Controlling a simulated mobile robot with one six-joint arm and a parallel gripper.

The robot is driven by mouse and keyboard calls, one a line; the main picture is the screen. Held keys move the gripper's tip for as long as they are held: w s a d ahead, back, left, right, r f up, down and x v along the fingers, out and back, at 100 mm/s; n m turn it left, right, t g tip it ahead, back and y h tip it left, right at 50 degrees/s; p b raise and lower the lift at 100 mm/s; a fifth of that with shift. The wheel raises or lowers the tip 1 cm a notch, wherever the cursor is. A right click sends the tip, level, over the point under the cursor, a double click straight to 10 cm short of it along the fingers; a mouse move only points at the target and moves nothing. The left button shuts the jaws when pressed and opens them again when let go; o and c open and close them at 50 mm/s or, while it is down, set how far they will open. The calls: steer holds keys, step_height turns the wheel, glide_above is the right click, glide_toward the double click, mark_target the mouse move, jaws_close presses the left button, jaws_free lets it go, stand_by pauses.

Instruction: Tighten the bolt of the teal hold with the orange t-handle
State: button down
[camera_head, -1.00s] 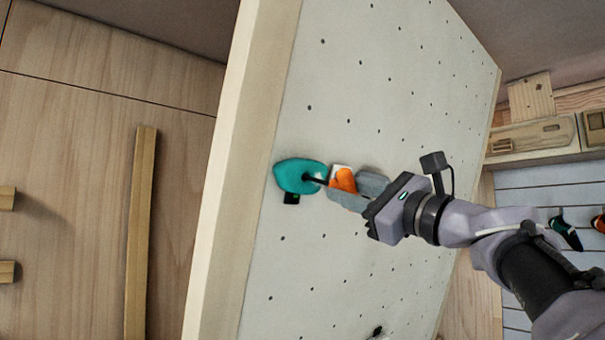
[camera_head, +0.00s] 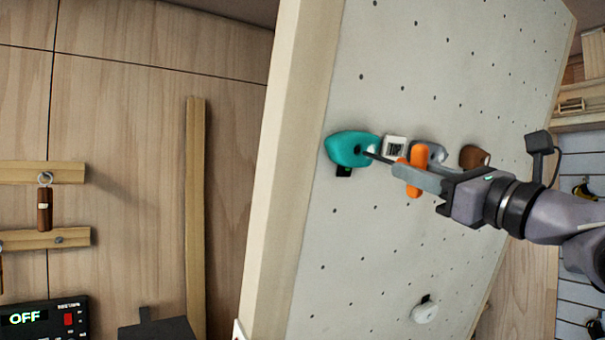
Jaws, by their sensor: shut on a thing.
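The teal hold (camera_head: 346,150) is on the pale grey climbing panel, near its left edge. My gripper (camera_head: 416,176) is shut on the orange t-handle (camera_head: 418,157), to the right of the hold. The handle's crossbar stands roughly upright in the picture, above and below the jaws. Its dark shaft (camera_head: 382,159) points left at the hold. The shaft tip shows just right of the hole, over the hold's edge; I cannot tell whether it touches.
The panel (camera_head: 345,260) has many small holes. A white tag (camera_head: 395,147), a grey hold (camera_head: 434,151) and a brown hold (camera_head: 474,157) sit behind my gripper. A white hold (camera_head: 425,312) is lower down. A box reading OFF (camera_head: 42,317) stands at lower left.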

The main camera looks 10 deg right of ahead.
steer(key=shift+s+d, duration=0.1)
steer(key=shift+s, duration=0.15)
steer(key=n+b, duration=0.1)
steer(key=f+n+b, duration=0.1)
steer(key=b, duration=0.1)
steer(key=shift+w, duration=0.1)
steer(key=n+b, duration=0.4)
steer(key=n, duration=0.1)
steer(key=shift+n, duration=0.3)
steer(key=shift+r+n+b, duration=0.1)
steer(key=shift+n+b, duration=0.55)
steer(key=shift+n, duration=0.45)
steer(key=shift+r+n, duration=0.25)
steer(key=shift+n, duration=0.35)
steer(key=n+b, duration=0.2)
steer(key=shift+f+n, duration=0.1)
steer(key=shift+n, duration=0.3)
steer(key=n+b, duration=0.2)
steer(key=n, duration=0.3)
steer(key=shift+b, duration=0.35)
steer(key=n, duration=0.3)
steer(key=shift+d+r, duration=0.1)
steer(key=shift+r, duration=0.4)
